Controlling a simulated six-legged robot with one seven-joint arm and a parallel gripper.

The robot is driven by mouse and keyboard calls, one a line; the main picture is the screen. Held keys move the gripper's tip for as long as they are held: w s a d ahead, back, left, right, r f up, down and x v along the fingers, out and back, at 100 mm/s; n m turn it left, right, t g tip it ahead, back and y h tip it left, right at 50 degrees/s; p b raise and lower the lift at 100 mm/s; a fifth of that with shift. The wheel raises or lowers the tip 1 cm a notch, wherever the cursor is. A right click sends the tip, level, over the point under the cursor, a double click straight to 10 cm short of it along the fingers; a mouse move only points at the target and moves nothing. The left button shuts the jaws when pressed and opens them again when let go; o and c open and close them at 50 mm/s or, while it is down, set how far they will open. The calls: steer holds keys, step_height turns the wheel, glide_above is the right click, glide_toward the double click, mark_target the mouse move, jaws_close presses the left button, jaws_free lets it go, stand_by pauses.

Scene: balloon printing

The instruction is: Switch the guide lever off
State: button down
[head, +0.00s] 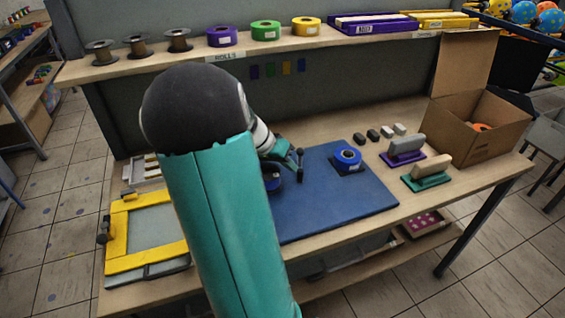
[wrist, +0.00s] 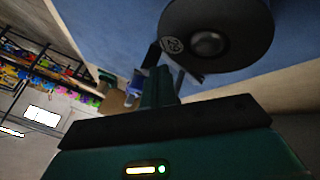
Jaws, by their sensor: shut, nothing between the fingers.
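My gripper (head: 290,160) is above the blue mat (head: 330,205) on the bench, shut and empty. In the wrist view its fingers (wrist: 162,82) point up the picture, close beside a black round disc with a central knob (wrist: 210,38). Contact between them cannot be told. A slim dark upright piece with a rounded top (head: 299,158) shows at the gripper's tip in the head view; it may be the guide lever, but this is unclear. A dark and blue round part (head: 272,180) is half hidden behind my arm. The lever's setting cannot be read.
A yellow frame (head: 118,232) lies at the left. Purple (head: 403,155) and green (head: 425,179) handled blocks and an open cardboard box (head: 480,140) are at the right. The mat's front right is clear.

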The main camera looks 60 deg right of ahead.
steer(key=shift+s+d+n+t+h, duration=0.1)
steer(key=shift+s+n+t+h, duration=0.3)
steer(key=shift+s+n, duration=0.55)
steer(key=shift+r, duration=0.1)
